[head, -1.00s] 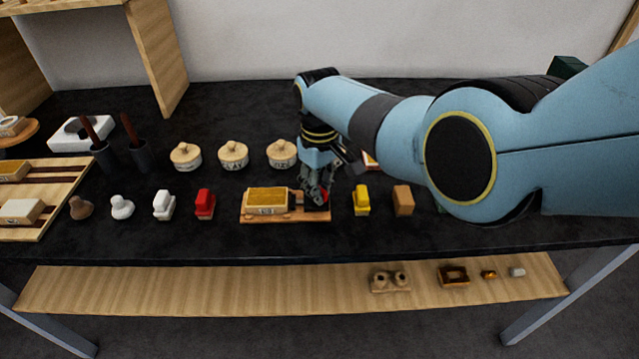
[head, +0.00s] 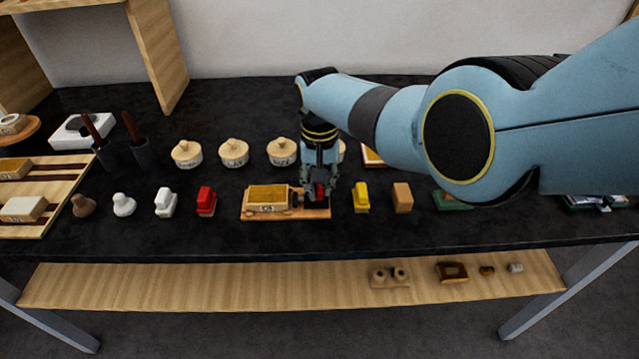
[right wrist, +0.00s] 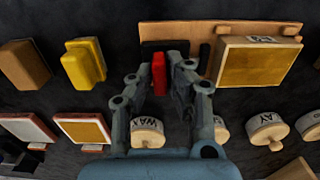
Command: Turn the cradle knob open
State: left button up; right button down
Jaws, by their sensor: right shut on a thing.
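The cradle (head: 237,214) is a wooden board near the front of the black table. A gilt block (head: 267,195) lies on its left part in the head view. The red knob (head: 320,190) sits at the cradle's right end. My right gripper (head: 319,193) points down over that end and is shut on the red knob. In the right wrist view the red knob (right wrist: 159,74) stands between the two fingers (right wrist: 160,85), and the cradle (right wrist: 160,33) runs along the top. My left gripper is not in view.
A red block (head: 206,201) stands left of the cradle and a yellow block (head: 361,198) right of it. Lidded jars, including one jar (head: 234,153), stand behind. A wooden shelf (head: 200,290) runs below the table. The front strip of table is clear.

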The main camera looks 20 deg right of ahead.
aim_at(320, 186)
dwell(0.5)
jog(key=c, duration=1.3)
grip_release()
notch_tip(320, 186, up, 12)
